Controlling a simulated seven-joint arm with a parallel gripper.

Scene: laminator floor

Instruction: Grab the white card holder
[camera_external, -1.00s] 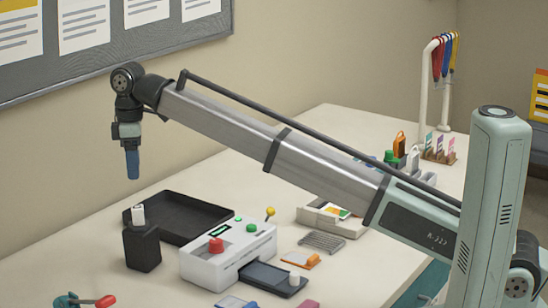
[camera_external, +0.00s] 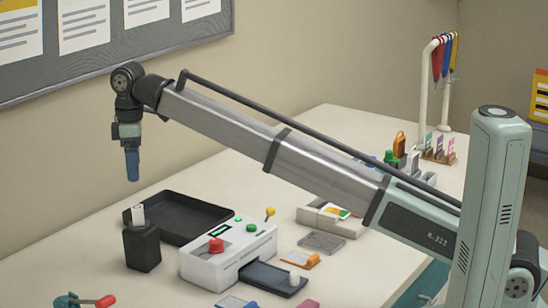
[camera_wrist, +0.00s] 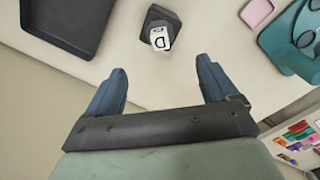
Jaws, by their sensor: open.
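A small white piece (camera_external: 137,215), which looks like the white card holder, stands upright in the top of a black block (camera_external: 142,249). In the wrist view the white piece (camera_wrist: 160,38) shows a dark mark like a letter D, and the black block (camera_wrist: 158,16) surrounds its base. My gripper (camera_external: 132,167) hangs pointing down, above and slightly left of the white piece, with clear space between them. In the wrist view my gripper's blue fingers (camera_wrist: 161,70) are spread apart with nothing between them. The white piece lies just beyond the fingertips, near the middle between them.
A black tray (camera_external: 185,217) lies behind the block. A white laminator (camera_external: 228,256) with a red knob stands to its right. A teal tool with a red handle (camera_external: 85,302) is at the front left. The wall is behind.

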